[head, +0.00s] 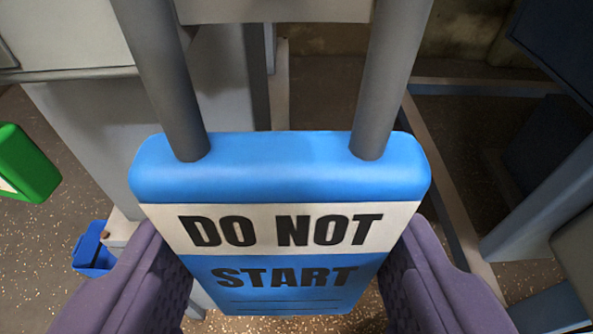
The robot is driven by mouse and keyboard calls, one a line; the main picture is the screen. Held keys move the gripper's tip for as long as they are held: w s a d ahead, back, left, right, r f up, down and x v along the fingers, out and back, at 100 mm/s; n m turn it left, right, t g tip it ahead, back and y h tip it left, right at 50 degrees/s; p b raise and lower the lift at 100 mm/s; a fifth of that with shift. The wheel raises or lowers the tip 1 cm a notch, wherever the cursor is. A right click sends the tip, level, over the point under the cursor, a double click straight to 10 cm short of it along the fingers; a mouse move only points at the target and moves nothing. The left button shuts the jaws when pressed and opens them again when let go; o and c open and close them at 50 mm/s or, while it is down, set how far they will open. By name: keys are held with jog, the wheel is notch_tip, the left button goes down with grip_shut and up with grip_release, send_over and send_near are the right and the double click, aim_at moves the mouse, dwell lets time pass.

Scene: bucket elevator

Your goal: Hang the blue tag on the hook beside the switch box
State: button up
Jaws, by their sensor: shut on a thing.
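The blue tag (285,168) fills the middle of the head view. It has a white band reading "DO NOT" and the word "START" below on blue. Two grey bars rise from its top edge and run out of the top of the picture. My gripper (285,275) has purple pads, one at each side of the tag's lower part, and is shut on it. The tag is held up close to the camera, its face towards me. I cannot make out the hook or the switch box; the tag and its bars hide part of the view behind.
A green thing (25,165) shows at the left edge. A small blue container (93,252) is at the lower left, by the speckled floor (45,245). Grey panels stand behind at upper left. Grey beams and dark blue structures fill the right.

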jog(key=shift+w+p, duration=0.7)
jog(key=shift+w, duration=1.9)
jog(key=shift+s, duration=0.1)
jog(key=shift+b, duration=0.4)
jog(key=shift+w, duration=0.2)
jog(key=shift+w+b, duration=0.6)
jog(key=shift+w, duration=1.1)
jog(key=shift+f, duration=0.25)
jog(key=shift+f+b, duration=0.35)
jog(key=shift+b, duration=0.3)
jog(key=shift+f+b, duration=0.25)
jog(key=shift+b, duration=0.05)
